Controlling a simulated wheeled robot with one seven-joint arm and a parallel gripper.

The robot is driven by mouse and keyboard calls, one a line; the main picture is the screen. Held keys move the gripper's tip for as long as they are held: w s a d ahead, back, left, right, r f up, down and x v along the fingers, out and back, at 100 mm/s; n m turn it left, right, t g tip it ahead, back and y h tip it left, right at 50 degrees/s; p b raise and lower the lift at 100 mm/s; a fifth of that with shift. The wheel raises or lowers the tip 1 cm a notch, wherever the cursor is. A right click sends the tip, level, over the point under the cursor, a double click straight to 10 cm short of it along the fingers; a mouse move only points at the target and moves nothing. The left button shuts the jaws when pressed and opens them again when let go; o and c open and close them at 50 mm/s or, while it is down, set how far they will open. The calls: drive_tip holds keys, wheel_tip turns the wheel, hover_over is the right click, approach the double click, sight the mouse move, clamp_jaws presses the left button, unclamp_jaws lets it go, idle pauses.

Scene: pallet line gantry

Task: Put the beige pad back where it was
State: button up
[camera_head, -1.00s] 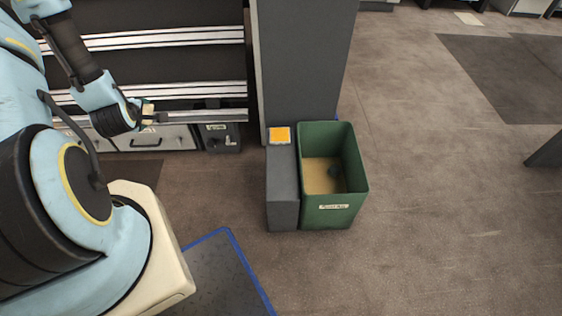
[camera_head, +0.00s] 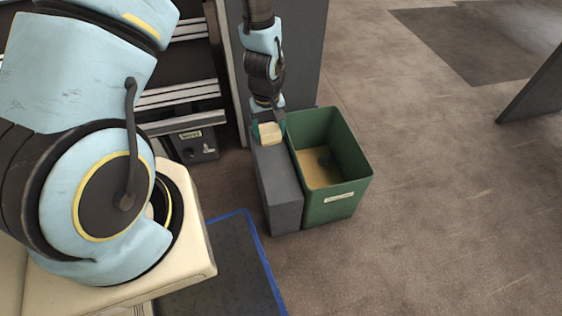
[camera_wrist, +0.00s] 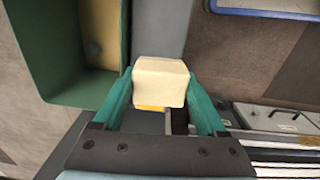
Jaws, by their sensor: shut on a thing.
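The beige pad (camera_head: 270,133) is a small, rounded block held between the teal fingers of my gripper (camera_head: 268,129). In the wrist view the pad (camera_wrist: 160,82) sits between both fingertips of my gripper (camera_wrist: 160,88). In the head view it appears over the far end of the grey block (camera_head: 281,190). A strip of the orange square (camera_wrist: 150,108) shows behind the pad in the wrist view; in the head view the pad and gripper hide it. I cannot tell whether the pad touches the block.
An open green bin (camera_head: 327,203) stands right beside the grey block, with a tan bottom and a small dark thing (camera_head: 324,160) inside. A dark grey pillar and rails stand behind. A blue-edged dark mat (camera_head: 232,265) lies in front. The floor at right is open.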

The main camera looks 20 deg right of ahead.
sight(274, 143)
drive_tip(key=shift+s+d+f, duration=0.1)
drive_tip(key=shift+s+d, duration=0.15)
drive_tip(key=shift+s, duration=0.05)
drive_tip(key=shift+m, duration=0.3)
drive_tip(key=f, duration=0.2)
drive_tip(key=f+b, duration=0.1)
drive_tip(key=f, duration=0.2)
drive_tip(key=shift+s+d+f, duration=0.1)
drive_tip(key=shift+s+f, duration=0.05)
drive_tip(key=shift+s, duration=0.05)
drive_tip(key=shift+f+b, duration=0.7)
drive_tip(key=shift+f, duration=1.65)
drive_tip(key=shift+r, duration=0.1)
drive_tip(key=o, duration=1.1)
wheel_tip(274, 143, up, 12)
drive_tip(key=p, duration=0.2)
drive_tip(key=shift+p, duration=0.4)
